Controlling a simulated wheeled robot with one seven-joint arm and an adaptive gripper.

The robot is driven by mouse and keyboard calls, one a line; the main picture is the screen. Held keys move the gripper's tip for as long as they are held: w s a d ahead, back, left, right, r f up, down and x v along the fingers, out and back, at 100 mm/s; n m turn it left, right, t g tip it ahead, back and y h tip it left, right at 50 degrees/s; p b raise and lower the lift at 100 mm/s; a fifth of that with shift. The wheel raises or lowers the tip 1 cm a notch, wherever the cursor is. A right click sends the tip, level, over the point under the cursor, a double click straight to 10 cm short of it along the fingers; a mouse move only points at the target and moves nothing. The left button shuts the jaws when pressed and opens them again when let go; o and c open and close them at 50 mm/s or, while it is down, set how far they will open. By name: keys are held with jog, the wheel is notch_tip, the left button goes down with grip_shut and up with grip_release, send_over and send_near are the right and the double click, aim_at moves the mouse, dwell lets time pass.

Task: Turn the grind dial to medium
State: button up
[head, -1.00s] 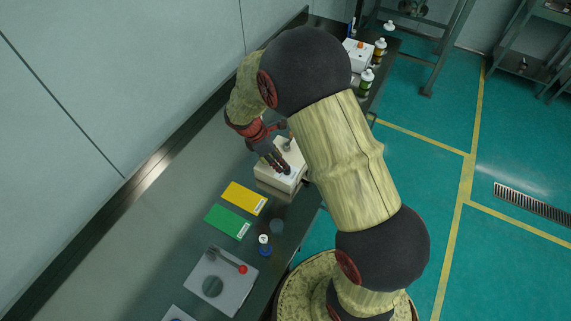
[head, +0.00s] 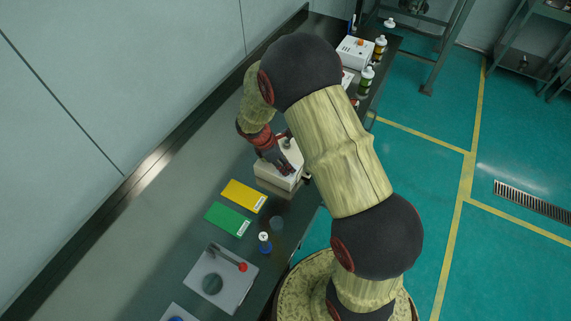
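A cream box-shaped machine (head: 274,183) stands on the dark bench, with a dark knob-like part (head: 289,144) on a post at its back. No grind dial or dial marking can be made out; my gripper covers part of the machine's top. My gripper (head: 284,170) is a dark grey and red hand reaching down over the left part of that top. Its fingertips are at or just above the surface; I cannot tell whether they touch it. The fingers are small and overlap, so their opening is unclear.
Yellow (head: 244,196) and green (head: 228,219) packs lie nearer on the bench (head: 180,285), beside a small blue-and-white bottle (head: 264,243). A grey device with a red-knobbed lever (head: 232,283) stands in front. A white box (head: 355,53) and several bottles stand at the far end.

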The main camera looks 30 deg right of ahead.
grip_shut()
jog(key=shift+m, duration=0.3)
jog(key=m+g, duration=0.1)
jog(key=m, duration=0.1)
jog(key=m+g+p, duration=0.1)
jog(key=m, duration=0.2)
jog(key=shift+w+d+y, duration=0.1)
jog(key=shift+w+y, duration=0.1)
jog(key=shift+y, duration=0.2)
jog(key=m+y, duration=0.1)
jog(key=m, duration=0.2)
jog(key=m+g+y, duration=0.1)
jog(key=m, duration=0.2)
jog(key=shift+w+d, duration=0.1)
jog(key=shift+m, duration=0.3)
jog(key=shift+o, duration=1.9)
grip_release()
